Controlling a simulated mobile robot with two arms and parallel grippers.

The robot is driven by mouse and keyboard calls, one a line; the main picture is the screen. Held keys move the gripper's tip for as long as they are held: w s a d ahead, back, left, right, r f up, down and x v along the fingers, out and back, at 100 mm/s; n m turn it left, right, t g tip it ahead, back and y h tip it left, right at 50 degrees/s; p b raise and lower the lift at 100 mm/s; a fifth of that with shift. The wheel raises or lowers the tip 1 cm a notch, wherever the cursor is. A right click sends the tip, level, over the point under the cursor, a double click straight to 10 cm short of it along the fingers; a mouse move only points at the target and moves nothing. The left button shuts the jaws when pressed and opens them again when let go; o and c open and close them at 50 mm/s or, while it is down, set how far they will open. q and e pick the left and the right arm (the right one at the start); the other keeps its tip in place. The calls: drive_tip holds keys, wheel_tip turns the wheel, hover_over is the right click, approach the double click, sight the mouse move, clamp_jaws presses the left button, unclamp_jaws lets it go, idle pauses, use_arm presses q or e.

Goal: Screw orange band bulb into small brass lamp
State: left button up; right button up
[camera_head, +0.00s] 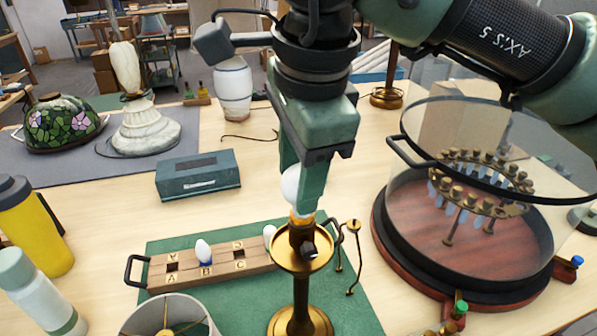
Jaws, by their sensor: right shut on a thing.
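My right gripper (304,190) comes down from the top and is shut on a white bulb (290,187). The bulb is upright, and a bit of orange (300,216) shows at its lower end. The gripper's finger hides part of the bulb. The small brass lamp (300,290) stands upright on a green mat (355,315), directly below the gripper. The bulb's lower end is at the lamp's socket top; I cannot tell how deep it sits. My left gripper is not in view.
A wooden rack (222,259) with lettered slots holds a blue-banded bulb (203,250) and another white bulb (269,234). A lampshade (168,316) stands in front. A glass-covered chandelier (480,200) is at right. A grey-green box (198,174) and yellow bottle (35,228) are at left.

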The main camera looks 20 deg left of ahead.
drive_tip(key=o, duration=0.5)
drive_tip(key=c, duration=0.4)
drive_tip(key=m+b, duration=0.1)
drive_tip(key=m, duration=0.1)
drive_tip(key=shift+w+a+f+m, duration=0.1)
drive_tip(key=shift+m, duration=0.2)
drive_tip(key=shift+c, duration=0.2)
drive_tip(key=m, duration=0.2)
drive_tip(key=m+h, duration=0.1)
drive_tip(key=m, duration=0.1)
drive_tip(key=shift+a+m+t+b, duration=0.2)
drive_tip(key=shift+m+t+b, duration=0.1)
drive_tip(key=shift+b, duration=0.05)
drive_tip(key=shift+w+m+h, duration=0.1)
drive_tip(key=shift+m+h, duration=0.2)
drive_tip(key=shift+m, duration=0.1)
